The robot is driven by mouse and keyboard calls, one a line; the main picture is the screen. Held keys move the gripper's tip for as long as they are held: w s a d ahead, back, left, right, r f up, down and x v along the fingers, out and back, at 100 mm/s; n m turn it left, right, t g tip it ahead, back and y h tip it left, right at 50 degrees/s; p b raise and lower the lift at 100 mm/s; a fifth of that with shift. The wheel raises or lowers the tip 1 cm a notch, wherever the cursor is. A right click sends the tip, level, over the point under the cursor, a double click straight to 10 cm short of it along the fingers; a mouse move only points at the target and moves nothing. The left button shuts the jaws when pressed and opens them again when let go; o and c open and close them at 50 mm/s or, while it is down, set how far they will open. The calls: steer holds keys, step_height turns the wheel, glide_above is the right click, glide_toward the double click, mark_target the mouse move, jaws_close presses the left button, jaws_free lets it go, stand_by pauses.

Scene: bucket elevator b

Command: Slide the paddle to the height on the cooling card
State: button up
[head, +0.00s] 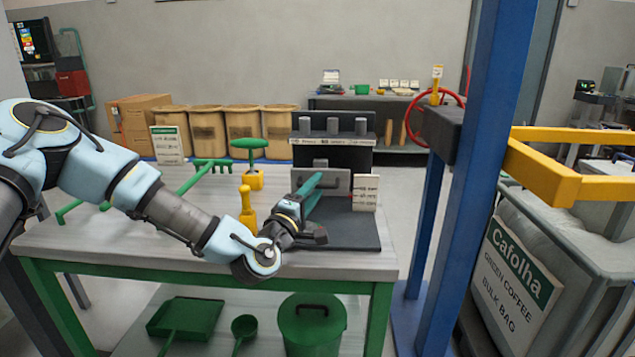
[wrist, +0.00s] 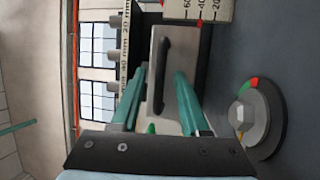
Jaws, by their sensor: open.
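A grey plate with a dark bar handle, likely the paddle (head: 328,181), stands at the front of a black stand. In the wrist view the paddle (wrist: 188,50) lies straight ahead, its handle (wrist: 163,62) just beyond and between my teal fingertips. My gripper (head: 314,184) is open and empty; it also shows in the wrist view (wrist: 162,76). I cannot tell whether it touches the handle. A white scale (head: 365,192) marked 60, 40 and 20 in the wrist view (wrist: 208,9) stands beside the plate. A green-topped card (head: 168,145), possibly the cooling card, stands at the table's back left, its text unreadable.
The black stand (head: 332,145) carries several grey cylinders above millimetre labels. A round dial with a hex knob (wrist: 245,114) lies near my right finger. A green T-handled tool (head: 250,145) and a yellow-handled tool (head: 247,203) stand left of my gripper. A blue post (head: 468,170) rises at right.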

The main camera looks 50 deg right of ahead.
steer(key=shift+w+d+r, duration=0.1)
steer(key=shift+d, duration=0.6)
steer(key=shift+c, duration=0.4)
jaws_close()
stand_by(0.6)
